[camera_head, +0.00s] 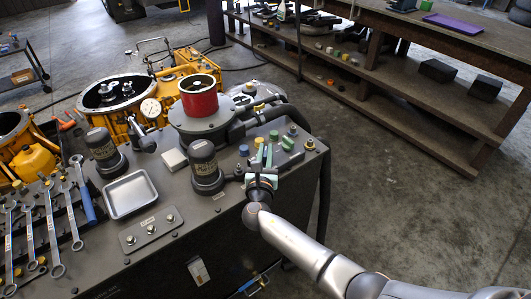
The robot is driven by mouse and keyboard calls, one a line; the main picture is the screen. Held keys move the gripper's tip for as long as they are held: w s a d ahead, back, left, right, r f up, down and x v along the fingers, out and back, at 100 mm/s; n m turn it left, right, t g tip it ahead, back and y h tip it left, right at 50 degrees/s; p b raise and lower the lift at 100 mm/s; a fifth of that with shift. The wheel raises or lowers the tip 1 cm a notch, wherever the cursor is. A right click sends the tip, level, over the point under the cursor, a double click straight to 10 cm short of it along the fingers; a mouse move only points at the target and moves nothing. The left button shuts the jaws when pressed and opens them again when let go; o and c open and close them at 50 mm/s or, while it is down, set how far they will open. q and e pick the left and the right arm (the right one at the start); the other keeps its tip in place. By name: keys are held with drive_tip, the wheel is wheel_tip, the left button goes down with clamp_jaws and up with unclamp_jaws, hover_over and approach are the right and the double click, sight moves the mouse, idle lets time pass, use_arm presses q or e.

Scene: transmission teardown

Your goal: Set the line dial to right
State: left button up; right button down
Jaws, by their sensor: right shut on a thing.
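My right gripper (264,158) is at the right end of the dark workbench top, among small coloured knobs. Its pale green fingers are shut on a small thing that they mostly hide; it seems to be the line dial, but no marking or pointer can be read. A green block (287,143) is close by on the right. My left gripper is not in view.
A black cylinder (204,163) stands close left of the gripper, with a red canister (198,98) behind it. A metal tray (130,194) and several wrenches (50,225) lie further left. A wooden shelf bench (400,75) stands behind. The floor at right is clear.

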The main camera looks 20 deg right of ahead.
drive_tip(key=shift+m+h, duration=0.4)
drive_tip(key=shift+h, duration=0.1)
drive_tip(key=c, duration=0.9)
unclamp_jaws()
drive_tip(key=shift+o, duration=0.2)
drive_tip(key=v, duration=1.2)
drive_tip(key=shift+s+a+r, duration=0.2)
